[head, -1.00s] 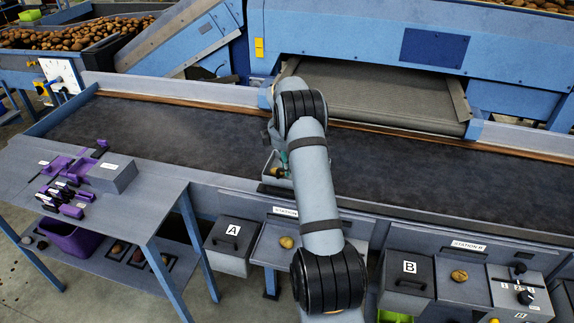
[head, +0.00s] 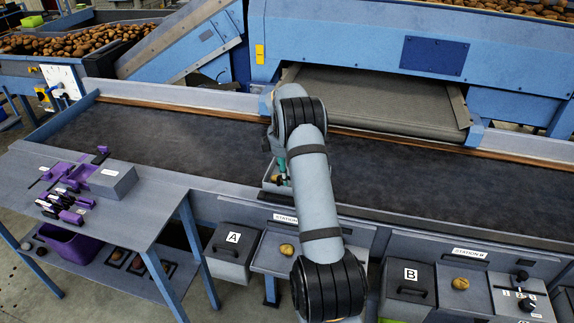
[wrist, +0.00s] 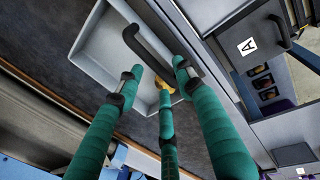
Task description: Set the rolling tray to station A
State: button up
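The rolling tray is a light grey open tray with a black bar handle. In the head view the tray (head: 270,186) stands on the dark belt near its front edge, mostly hidden behind my arm. In the wrist view the tray (wrist: 92,48) shows its floor and rim, and a yellow-brown lump lies by its edge. My gripper (wrist: 160,78) has green fingers spread apart over the tray, with the handle (wrist: 150,50) beyond and between the tips. I cannot tell whether they touch it. The station A sign (head: 285,219) is on the belt's front rail, partly behind my arm.
Below the rail are grey box A (head: 233,255), a shelf with a potato (head: 287,249), box B (head: 408,290) and a control box (head: 520,297). A table (head: 150,195) with purple tools stands at left. The belt (head: 170,135) is clear to both sides.

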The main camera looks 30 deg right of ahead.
notch_tip(320, 180, up, 12)
jog(key=s+a, duration=0.1)
jog(key=shift+s+a+f, duration=0.25)
jog(key=shift+s+a, duration=0.05)
jog(key=shift+f, duration=0.1)
